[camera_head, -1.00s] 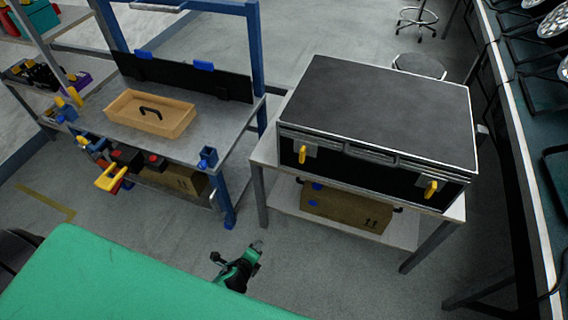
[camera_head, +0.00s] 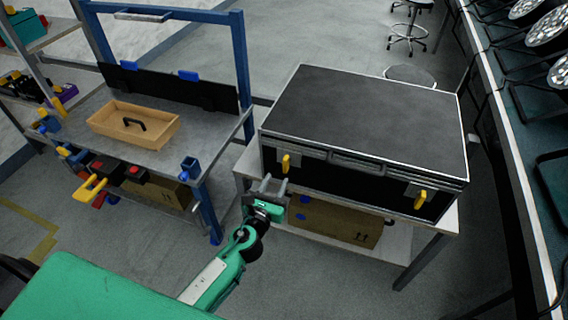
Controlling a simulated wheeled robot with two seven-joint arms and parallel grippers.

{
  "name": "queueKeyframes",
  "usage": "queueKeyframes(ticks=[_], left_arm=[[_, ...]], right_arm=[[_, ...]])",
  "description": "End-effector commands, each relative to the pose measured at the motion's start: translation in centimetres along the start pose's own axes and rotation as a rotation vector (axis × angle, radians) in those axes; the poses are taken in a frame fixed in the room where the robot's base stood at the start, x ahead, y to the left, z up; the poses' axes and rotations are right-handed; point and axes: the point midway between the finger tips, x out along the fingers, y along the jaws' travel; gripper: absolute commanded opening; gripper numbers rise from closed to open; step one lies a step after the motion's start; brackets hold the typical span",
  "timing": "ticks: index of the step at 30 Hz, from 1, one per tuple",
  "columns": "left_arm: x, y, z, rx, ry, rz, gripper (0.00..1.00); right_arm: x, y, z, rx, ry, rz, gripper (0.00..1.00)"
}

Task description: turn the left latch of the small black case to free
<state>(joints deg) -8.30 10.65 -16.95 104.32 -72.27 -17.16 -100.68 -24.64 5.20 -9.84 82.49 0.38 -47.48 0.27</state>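The small black case (camera_head: 365,112) with silver edges stands shut on a light table (camera_head: 246,165). Its front carries two yellow latches, the left latch (camera_head: 286,163) and the right latch (camera_head: 420,200), with a handle between them. Both latches look roughly upright. My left gripper (camera_head: 274,181) is just below and left of the left latch, its two fingers apart and pointing up toward the case front. Nothing shows between the fingers. I cannot tell how far it is from the latch in depth. My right gripper is not in view.
A cardboard box (camera_head: 340,222) lies on the shelf under the case. A workbench (camera_head: 200,125) with a wooden tray (camera_head: 105,121) and hanging tools stands at left. A rack with lamps (camera_head: 545,30) runs along the right. Floor between the benches is clear.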

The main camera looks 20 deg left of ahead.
Motion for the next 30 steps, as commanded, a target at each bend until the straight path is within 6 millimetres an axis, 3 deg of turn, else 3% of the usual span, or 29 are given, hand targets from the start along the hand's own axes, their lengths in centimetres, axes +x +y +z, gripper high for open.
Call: queueKeyframes(ticks=[6, 12, 26, 30], left_arm=[[4.2, 0.0, 0.1, -0.002, -0.001, 0.002, 0.36], [6.7, 0.0, 0.0, -0.002, -0.001, 0.001, 0.36], [7.8, 0.0, -0.1, -0.002, 0.001, 0.001, 0.36], [7.8, 0.0, -0.1, -0.002, 0.001, 0.001, 0.09]], right_arm=[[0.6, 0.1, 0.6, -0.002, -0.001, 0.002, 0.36], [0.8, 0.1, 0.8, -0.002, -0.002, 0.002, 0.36], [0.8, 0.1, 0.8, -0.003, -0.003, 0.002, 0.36], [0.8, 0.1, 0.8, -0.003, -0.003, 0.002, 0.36]])
